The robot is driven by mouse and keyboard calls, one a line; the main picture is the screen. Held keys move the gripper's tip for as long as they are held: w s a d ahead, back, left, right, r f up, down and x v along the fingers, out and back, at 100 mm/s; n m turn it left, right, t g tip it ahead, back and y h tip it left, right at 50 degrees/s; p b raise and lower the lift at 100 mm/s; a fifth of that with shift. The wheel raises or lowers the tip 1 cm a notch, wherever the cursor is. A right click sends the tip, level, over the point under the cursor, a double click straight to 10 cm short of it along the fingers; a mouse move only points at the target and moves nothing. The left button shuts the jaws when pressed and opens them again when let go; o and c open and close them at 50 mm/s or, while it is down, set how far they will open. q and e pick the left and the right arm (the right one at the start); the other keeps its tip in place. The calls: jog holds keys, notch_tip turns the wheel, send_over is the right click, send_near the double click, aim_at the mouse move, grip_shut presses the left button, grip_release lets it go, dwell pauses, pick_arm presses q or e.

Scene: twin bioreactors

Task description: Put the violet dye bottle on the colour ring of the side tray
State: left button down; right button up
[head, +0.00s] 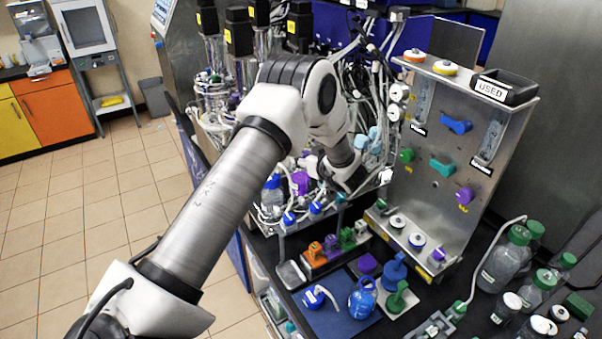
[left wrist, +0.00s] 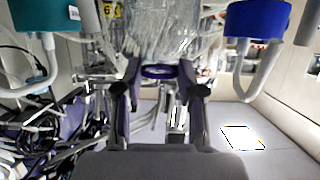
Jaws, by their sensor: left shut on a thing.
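My left arm crosses the head view and ends at the bioreactor front, where its fingers are hidden. In the left wrist view my left gripper (left wrist: 158,82) is shut on a violet-rimmed thing (left wrist: 158,71), with clear glass behind it. I cannot tell whether this is the violet dye bottle. A violet-topped object (head: 300,182) stands among the tubes, left of my wrist in the head view. A flat round violet piece (head: 367,264) lies on the bench; I cannot tell whether it is the side tray's colour ring. My right gripper is not in view.
A blue mat (head: 325,322) holds a blue flask (head: 362,299). A rack of coloured pieces (head: 333,248) stands behind it. A metal panel (head: 440,150) with coloured valves rises at right. Green-capped bottles (head: 508,258) crowd the bench's right side. Tubes hang around my left gripper.

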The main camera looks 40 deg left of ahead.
aim_at(305, 172)
pick_arm(q)
jog(key=f+b, duration=0.2)
jog(key=f, duration=0.1)
jog(key=f+b, duration=0.1)
jog(key=f, duration=0.1)
jog(key=shift+w, duration=0.25)
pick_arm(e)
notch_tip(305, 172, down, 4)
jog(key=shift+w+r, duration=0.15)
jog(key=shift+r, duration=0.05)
pick_arm(q)
jog(key=shift+d+f+b, duration=0.2)
jog(key=shift+f+b, duration=0.1)
jog(key=shift+b, duration=0.15)
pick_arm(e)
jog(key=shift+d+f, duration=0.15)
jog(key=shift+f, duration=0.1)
pick_arm(q)
jog(key=shift+r, duration=0.2)
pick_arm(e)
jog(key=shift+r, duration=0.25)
pick_arm(q)
jog(key=shift+a+f, duration=0.1)
